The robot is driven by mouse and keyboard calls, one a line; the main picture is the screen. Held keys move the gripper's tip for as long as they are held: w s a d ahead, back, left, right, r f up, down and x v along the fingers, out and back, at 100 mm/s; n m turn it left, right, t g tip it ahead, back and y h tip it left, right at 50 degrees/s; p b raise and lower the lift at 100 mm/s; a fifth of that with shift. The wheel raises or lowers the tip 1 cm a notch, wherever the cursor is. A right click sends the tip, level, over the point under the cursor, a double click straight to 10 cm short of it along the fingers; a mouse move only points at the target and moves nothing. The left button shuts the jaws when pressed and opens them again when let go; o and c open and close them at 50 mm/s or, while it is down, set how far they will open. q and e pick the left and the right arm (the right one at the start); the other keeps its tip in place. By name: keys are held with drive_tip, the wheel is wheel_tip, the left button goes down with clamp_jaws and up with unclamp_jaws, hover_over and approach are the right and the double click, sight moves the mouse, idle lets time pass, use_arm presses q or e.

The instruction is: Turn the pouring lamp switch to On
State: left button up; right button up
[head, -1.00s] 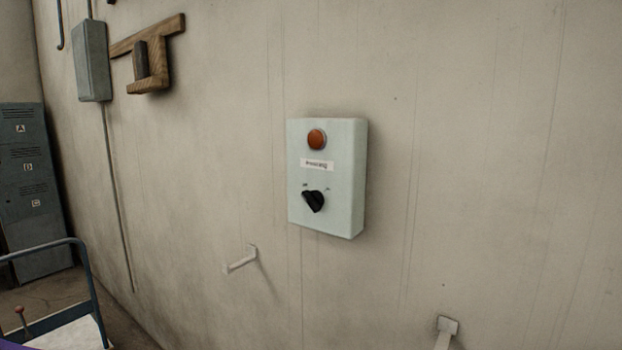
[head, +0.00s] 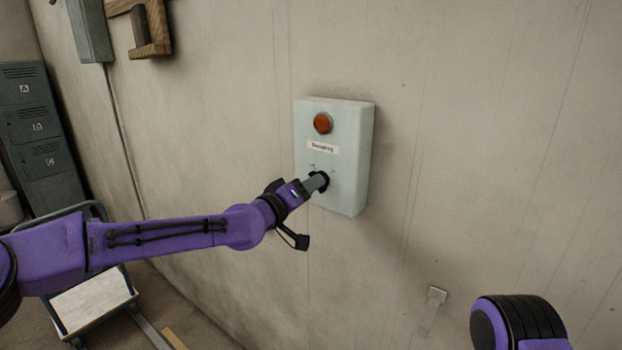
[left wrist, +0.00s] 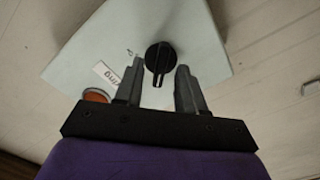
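The pouring lamp switch is a black rotary knob (left wrist: 160,58) on a pale green wall box (head: 350,165). The box carries an orange lamp (head: 323,123) and a white label (head: 323,147). My left gripper (head: 319,182) is at the knob and hides most of it in the head view. In the left wrist view its two fingers (left wrist: 160,68) are apart, one on each side of the knob, with gaps visible. The knob's white pointer line points down in that view, away from a small mark on its left. My right gripper is not in view.
Part of my right arm shows at the lower right. A cart (head: 95,300) and grey lockers (head: 35,125) stand at the left. The wall around the box is mostly bare.

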use_arm(q)
drive_tip(key=shift+w+d+f, duration=0.1)
drive_tip(key=shift+w+d, duration=0.05)
drive_tip(key=shift+w, duration=0.15)
drive_tip(key=shift+c, duration=0.3)
clamp_jaws()
drive_tip(key=m+b, duration=0.8)
drive_tip(key=m, duration=0.9)
drive_tip(key=shift+f+m+b, duration=0.15)
drive_tip(key=shift+m+b, duration=0.2)
drive_tip(key=shift+m, duration=0.05)
